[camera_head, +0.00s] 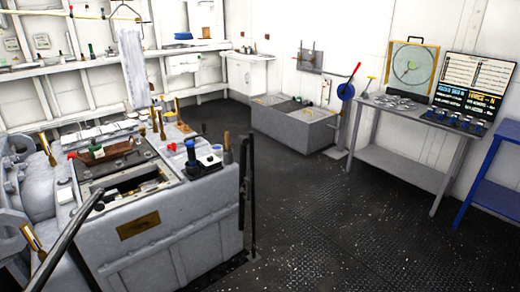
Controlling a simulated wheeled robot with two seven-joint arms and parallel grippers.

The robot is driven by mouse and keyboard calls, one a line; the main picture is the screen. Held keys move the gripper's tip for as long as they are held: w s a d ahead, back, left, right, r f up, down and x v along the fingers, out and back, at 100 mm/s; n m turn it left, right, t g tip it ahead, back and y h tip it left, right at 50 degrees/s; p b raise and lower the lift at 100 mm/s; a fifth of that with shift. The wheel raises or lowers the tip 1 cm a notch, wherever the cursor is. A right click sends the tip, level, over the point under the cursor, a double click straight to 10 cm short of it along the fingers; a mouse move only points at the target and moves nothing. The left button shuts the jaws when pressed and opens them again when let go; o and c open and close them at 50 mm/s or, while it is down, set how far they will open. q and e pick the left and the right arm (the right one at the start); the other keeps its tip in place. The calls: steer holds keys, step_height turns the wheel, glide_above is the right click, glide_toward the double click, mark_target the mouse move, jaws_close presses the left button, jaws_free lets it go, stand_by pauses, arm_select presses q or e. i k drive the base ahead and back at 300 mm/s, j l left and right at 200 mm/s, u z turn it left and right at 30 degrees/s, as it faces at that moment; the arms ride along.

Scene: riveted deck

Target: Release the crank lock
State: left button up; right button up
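A blue round wheel (346,91) with a red-tipped lever (355,70) stands upright at the right end of a grey tank; it may be the crank. A small yellow-topped handle (369,84) stands just right of it and could be the lock, but I cannot tell. Neither of my grippers is in view, so nothing shows near these parts.
A grey machine bench (170,240) with tools and bottles fills the left front, with black rails (246,190) beside it. The grey tank (295,125) stands at the back wall. A panel table (405,170) and blue table (500,170) stand right. The dark floor (330,220) between is clear.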

mark_target(173, 146)
steer(key=i+u, duration=0.45)
steer(key=i+l+u, duration=0.2)
steer(key=u, duration=0.25)
steer(key=i+l+z, duration=0.15)
steer(key=i+l, duration=0.25)
steer(key=i+l+z, duration=0.15)
steer(key=i+l, duration=0.15)
steer(key=i, duration=0.25)
steer(key=i+l+z, duration=0.15)
steer(key=i+l, duration=0.15)
steer(key=i, duration=0.2)
steer(key=i+l+z, duration=0.1)
steer(key=i, duration=0.4)
steer(key=j, duration=0.25)
steer(key=i+j, duration=0.15)
steer(key=j, duration=0.15)
